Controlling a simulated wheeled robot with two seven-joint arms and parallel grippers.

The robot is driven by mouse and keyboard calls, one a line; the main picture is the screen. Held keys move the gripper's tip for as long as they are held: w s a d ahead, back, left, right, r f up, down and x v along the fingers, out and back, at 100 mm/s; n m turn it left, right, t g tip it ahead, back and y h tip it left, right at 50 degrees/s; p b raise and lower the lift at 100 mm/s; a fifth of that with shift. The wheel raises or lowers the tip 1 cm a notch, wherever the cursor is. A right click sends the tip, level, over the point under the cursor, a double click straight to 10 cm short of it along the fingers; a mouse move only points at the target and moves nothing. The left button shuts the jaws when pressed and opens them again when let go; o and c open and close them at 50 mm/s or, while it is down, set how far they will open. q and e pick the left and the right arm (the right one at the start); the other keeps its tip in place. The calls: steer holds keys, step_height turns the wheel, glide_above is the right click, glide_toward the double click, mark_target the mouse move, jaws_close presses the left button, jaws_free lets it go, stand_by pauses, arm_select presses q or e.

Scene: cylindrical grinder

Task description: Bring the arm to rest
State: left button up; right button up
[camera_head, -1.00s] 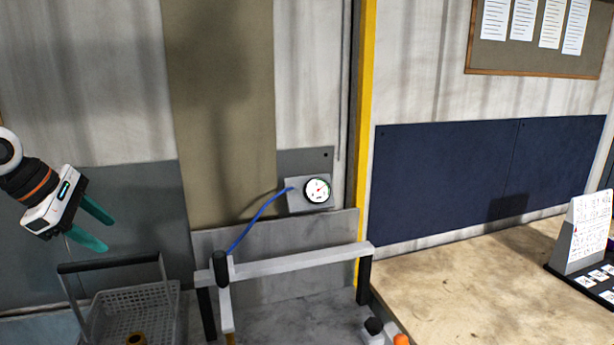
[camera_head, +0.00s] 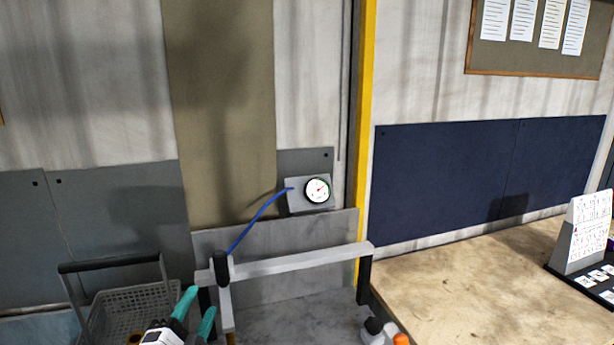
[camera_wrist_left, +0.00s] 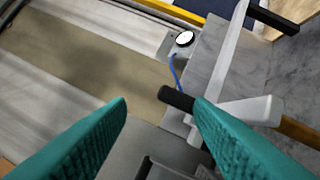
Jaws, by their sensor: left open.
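My left gripper (camera_head: 192,312) is low in the head view, in front of the right side of the grey basket. Its two teal fingers are apart and point up. In the left wrist view the teal fingers (camera_wrist_left: 160,125) frame an empty gap, with nothing held between them. My right gripper is not in view.
A grey basket (camera_head: 128,296) with a dark handle stands at the lower left. A white rail frame (camera_head: 300,260) with a black-tipped post is just right of my gripper. A pressure gauge (camera_head: 317,190) with a blue hose is behind. A wooden bench (camera_head: 470,285) is at right.

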arm_select(q)
steer(key=s+a+f+n+g+y, duration=0.2)
steer(key=s+f+n+g, duration=0.2)
steer(key=s+f, duration=0.3)
steer(key=s+a+f+n+g+y, duration=0.15)
steer(key=s+f+n+g, duration=0.3)
steer(key=f, duration=0.45)
steer(key=s+d+f+n+g+h, duration=0.15)
steer(key=s+f+g, duration=0.25)
steer(key=s, duration=0.4)
steer(key=s+d+f+n+g, duration=0.1)
steer(key=s+f+n+g, duration=0.25)
steer(key=s, duration=0.55)
step_height(320, 180, down, 30)
steer(key=m+g+b, duration=0.1)
steer(key=b, duration=0.4)
steer(key=s+a+f+b, duration=0.1)
steer(key=s+f+b, duration=0.1)
steer(key=s+f, duration=0.6)
steer(key=s+a+f+g+b, duration=0.1)
steer(key=s+a+f+b, duration=0.1)
steer(key=s+f, duration=0.7)
step_height(320, 180, down, 6)
steer(key=shift+a+r+g+b, duration=0.15)
steer(key=shift+r+g+b, duration=0.15)
steer(key=shift+b, duration=0.2)
